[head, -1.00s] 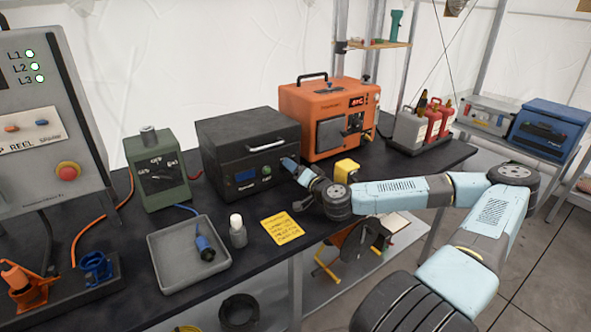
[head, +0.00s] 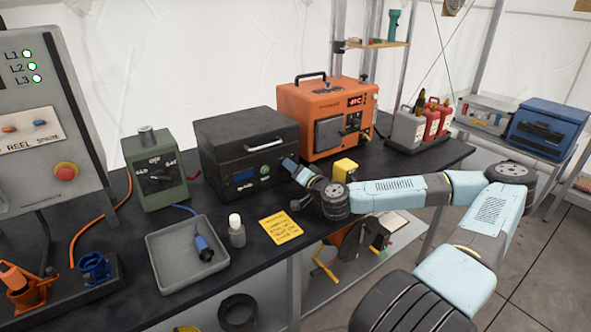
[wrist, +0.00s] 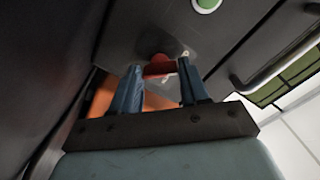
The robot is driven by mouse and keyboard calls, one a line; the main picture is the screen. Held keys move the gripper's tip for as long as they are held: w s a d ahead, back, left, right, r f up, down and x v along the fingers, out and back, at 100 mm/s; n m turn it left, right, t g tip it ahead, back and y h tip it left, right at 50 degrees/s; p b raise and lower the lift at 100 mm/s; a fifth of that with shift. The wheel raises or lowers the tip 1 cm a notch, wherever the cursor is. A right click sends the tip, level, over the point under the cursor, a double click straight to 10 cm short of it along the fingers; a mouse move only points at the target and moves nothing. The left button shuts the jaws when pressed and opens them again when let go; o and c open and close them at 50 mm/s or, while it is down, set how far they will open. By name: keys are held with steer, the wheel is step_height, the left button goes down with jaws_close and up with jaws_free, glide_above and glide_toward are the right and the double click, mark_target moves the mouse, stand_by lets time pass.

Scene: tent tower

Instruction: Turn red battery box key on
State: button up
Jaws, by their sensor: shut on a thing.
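The black battery box (head: 245,145) stands on the dark workbench, with a small display and a green button (head: 265,170) on its front. My gripper (head: 287,164) is at the right part of this front face. In the wrist view a red key (wrist: 158,69) sits on the dark panel between the two blue fingers of my gripper (wrist: 160,72), which are shut on it. The green button (wrist: 205,3) shows at the top edge there. The key is hidden behind my gripper in the head view, and its exact turn angle is hard to tell.
An orange machine (head: 320,112) stands close to the right of the box, and a green meter box (head: 155,170) to its left. A grey tray (head: 165,281), a small white-capped bottle (head: 237,232) and a yellow note (head: 281,227) lie in front.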

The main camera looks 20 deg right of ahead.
steer(key=m, duration=0.4)
steer(key=shift+d+f+m, duration=0.15)
steer(key=shift+m, duration=0.15)
steer(key=m, duration=0.4)
steer(key=shift+m, duration=0.3)
steer(key=m, duration=0.4)
steer(key=shift+m, duration=2.1)
steer(key=o, duration=1.1)
steer(key=shift+c, duration=0.2)
